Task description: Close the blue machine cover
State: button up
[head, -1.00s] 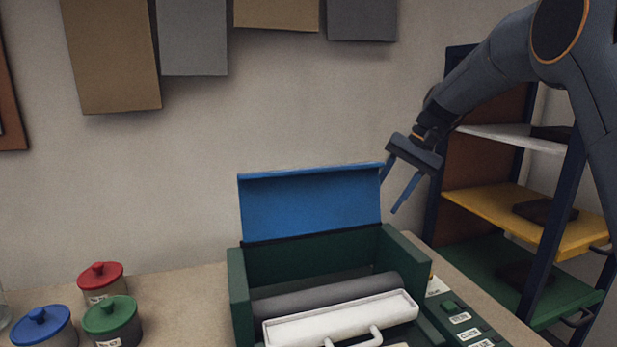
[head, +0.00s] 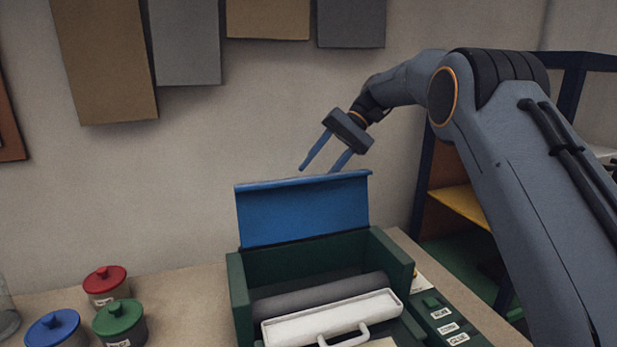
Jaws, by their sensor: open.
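The blue machine cover (head: 303,212) stands raised at the back of the green machine (head: 240,310), hinged along its rear edge. Inside the open machine are a dark grey roller (head: 322,297) and a white tray-like part with a handle (head: 330,318). My gripper (head: 322,170) is open and empty, with its two blue fingers pointing down and left. It is just above the cover's top edge, towards its right half. The lower tip of the right finger is at or behind that edge; I cannot tell whether it touches.
Red (head: 106,284), blue (head: 54,328) and green (head: 119,320) lidded jars stand on the table left of the machine. A control panel with buttons (head: 440,318) is at its right. A shelf rack (head: 455,200) stands at the right, partly behind my arm. Panels hang on the wall.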

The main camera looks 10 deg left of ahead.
aim_at(307, 207)
jog(key=shift+p+x, duration=0.55)
jog(key=shift+x, duration=1.35)
grip_shut()
